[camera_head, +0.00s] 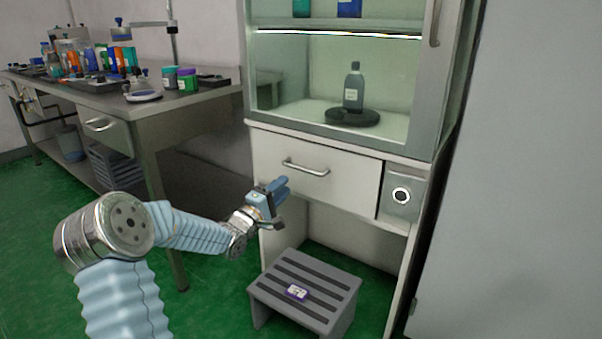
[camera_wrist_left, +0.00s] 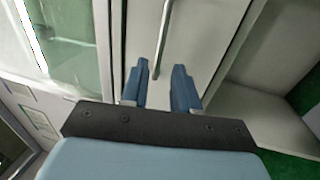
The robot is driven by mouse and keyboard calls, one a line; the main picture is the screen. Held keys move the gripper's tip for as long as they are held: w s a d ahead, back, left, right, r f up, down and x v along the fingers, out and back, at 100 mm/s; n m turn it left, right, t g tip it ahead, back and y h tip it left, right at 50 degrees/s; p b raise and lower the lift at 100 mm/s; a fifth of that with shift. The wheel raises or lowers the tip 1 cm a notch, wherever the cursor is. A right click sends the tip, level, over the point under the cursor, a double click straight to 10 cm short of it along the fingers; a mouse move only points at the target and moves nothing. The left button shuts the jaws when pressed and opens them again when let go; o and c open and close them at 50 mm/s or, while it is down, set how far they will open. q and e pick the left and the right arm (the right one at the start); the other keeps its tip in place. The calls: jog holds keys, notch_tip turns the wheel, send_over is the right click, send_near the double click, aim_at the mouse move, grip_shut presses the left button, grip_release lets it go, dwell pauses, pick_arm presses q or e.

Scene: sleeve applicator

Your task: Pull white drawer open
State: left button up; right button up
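The white drawer (camera_head: 330,182) sits under the glass-fronted cabinet in the head view and looks shut. Its metal bar handle (camera_head: 306,167) is on its front. My left gripper (camera_head: 279,186) is just below and left of the handle in the head view. In the left wrist view the gripper (camera_wrist_left: 160,86) is open, its two blue fingers apart. The handle (camera_wrist_left: 161,45) runs up from between the fingertips in that view, with the drawer front (camera_wrist_left: 195,40) behind it. I cannot tell whether the fingers touch the handle. My right gripper is not in view.
A grey step stool (camera_head: 305,292) with a small purple-and-white item stands on the green floor below the drawer. A lab bench (camera_head: 170,110) with bottles stands at left. A dark bottle (camera_head: 353,88) stands inside the cabinet. A grey panel fills the right side.

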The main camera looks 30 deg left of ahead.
aim_at(301, 169)
pick_arm(q)
jog(key=x, duration=1)
jog(key=shift+d, duration=0.1)
grip_shut()
